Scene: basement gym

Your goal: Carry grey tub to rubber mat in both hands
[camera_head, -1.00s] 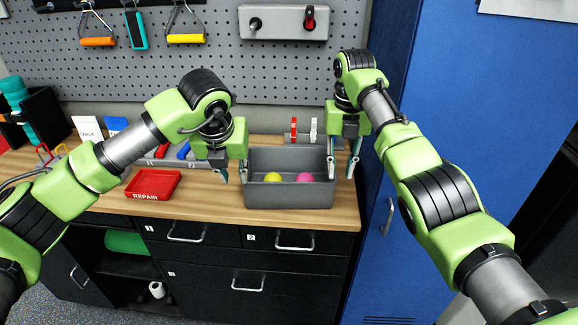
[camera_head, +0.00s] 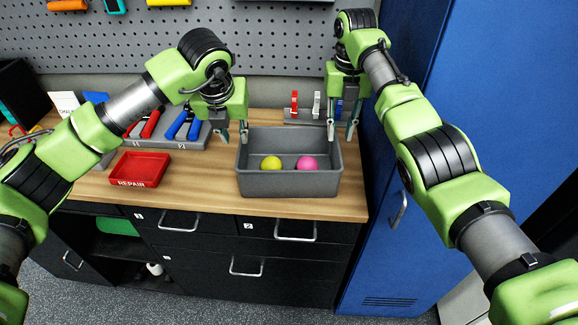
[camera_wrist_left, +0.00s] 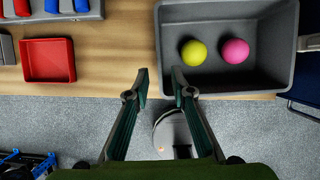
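The grey tub (camera_head: 290,184) stands on the wooden worktop, holding a yellow ball (camera_head: 271,163) and a pink ball (camera_head: 307,163). It also shows at the right of the left wrist view (camera_wrist_left: 225,84). My left gripper (camera_head: 233,135) is open at the tub's left wall; in the wrist view its fingertips (camera_wrist_left: 161,84) lie on either side of that wall. My right gripper (camera_head: 341,132) is open at the tub's right wall, with a finger on each side of the rim. I cannot tell how low the fingertips reach. No rubber mat is in view.
A red REPAIR tray (camera_head: 140,169) sits left of the tub. A grey holder with red and blue hand grips (camera_head: 180,128) stands behind it. A blue locker (camera_head: 405,150) rises close to the right. Black drawers (camera_head: 250,265) lie below the worktop; grey floor is in front.

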